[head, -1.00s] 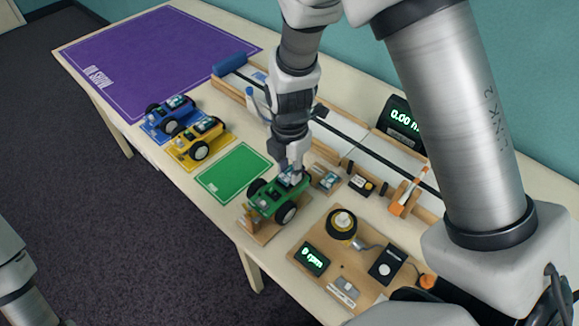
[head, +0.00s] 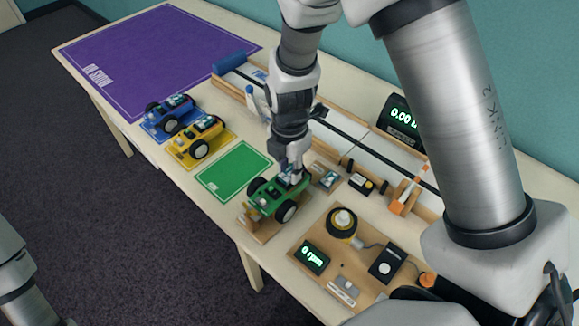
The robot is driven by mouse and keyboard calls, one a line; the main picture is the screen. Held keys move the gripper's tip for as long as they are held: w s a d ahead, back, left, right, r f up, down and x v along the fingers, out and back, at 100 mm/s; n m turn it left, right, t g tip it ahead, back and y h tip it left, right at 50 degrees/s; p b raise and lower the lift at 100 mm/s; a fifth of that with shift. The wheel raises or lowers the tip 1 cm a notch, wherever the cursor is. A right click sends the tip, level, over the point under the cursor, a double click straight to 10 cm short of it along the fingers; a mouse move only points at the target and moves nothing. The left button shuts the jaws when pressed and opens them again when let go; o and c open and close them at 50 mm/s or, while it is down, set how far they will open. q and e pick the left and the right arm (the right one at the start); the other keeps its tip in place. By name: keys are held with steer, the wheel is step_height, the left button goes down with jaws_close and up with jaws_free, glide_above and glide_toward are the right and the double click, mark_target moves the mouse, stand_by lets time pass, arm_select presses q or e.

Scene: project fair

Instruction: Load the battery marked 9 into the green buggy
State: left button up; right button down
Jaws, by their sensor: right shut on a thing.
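The green buggy (head: 266,197) sits on a small wooden stand (head: 262,230) near the table's front edge, with dark wheels showing. My right gripper (head: 291,178) points down at the top of the green buggy. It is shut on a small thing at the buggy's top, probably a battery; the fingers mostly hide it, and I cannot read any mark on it. I cannot tell whether the thing is seated in the buggy or just above it. My left gripper is out of the picture; only part of the left arm shows at the lower left.
The blue buggy (head: 168,112) and yellow buggy (head: 199,138) stand on mats at the left. The green mat (head: 233,171) is bare. A small tray (head: 325,177) lies right of the gripper. A wooden test board (head: 325,232) with a meter is at front right. A long track runs behind.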

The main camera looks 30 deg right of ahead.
steer(key=shift+f, duration=0.15)
stand_by(0.7)
steer(key=shift+c, duration=2.2)
jaws_free()
step_height(320, 180, up, 6)
steer(key=p, duration=0.5)
